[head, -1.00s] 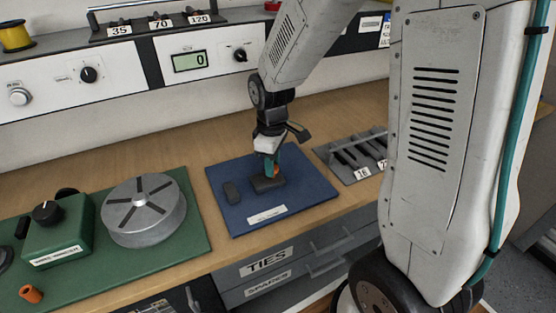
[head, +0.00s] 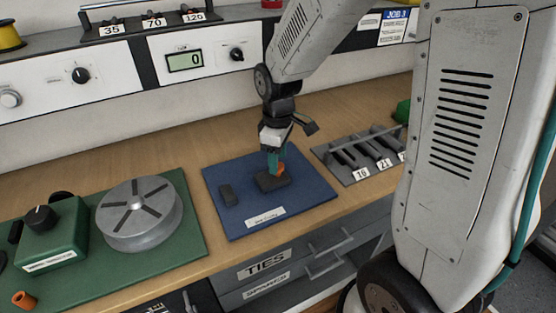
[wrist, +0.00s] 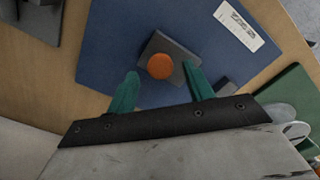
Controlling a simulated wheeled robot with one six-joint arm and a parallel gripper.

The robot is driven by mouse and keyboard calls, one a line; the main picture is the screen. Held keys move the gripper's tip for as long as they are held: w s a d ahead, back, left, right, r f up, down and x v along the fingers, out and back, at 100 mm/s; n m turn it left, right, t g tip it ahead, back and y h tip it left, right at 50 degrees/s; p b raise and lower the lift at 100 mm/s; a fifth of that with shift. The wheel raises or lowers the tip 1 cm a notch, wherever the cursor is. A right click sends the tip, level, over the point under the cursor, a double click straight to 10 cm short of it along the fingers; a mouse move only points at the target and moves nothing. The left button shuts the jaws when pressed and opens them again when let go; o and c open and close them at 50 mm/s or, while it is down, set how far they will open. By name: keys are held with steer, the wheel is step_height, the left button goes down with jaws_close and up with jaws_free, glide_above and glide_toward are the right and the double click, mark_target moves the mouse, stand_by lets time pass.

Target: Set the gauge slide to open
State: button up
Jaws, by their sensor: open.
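A dark block (head: 272,181) with a round orange knob (head: 281,168) sits on the blue mat (head: 310,190); I take it for the gauge slide, but cannot be sure. In the wrist view the orange knob (wrist: 160,66) tops the grey block (wrist: 178,52). My gripper (head: 274,166) points down at the block. In the wrist view my gripper (wrist: 161,72) has its two teal fingers apart, with the knob between their tips. I cannot tell whether either finger touches it. The mat's label (head: 265,217) is too small to read.
A grey rack (head: 350,168) with numbered slots stands to the right. A green board (head: 120,268) with a grey disc (head: 139,208) is to the left. The display (head: 185,61) behind reads 0.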

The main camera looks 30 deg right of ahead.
step_height(320, 180, up, 6)
steer(key=shift+r, duration=0.1)
stand_by(0.6)
steer(key=shift+s+m, duration=0.25)
steer(key=shift+m, duration=0.15)
steer(key=s+r+m, duration=0.4)
steer(key=s+r, duration=0.1)
steer(key=s, duration=0.6)
steer(key=s+d+r+m+t, duration=0.1)
steer(key=s+r+m, duration=0.3)
steer(key=s, duration=0.7)
steer(key=shift+r, duration=0.45)
steer(key=shift+s, duration=0.1)
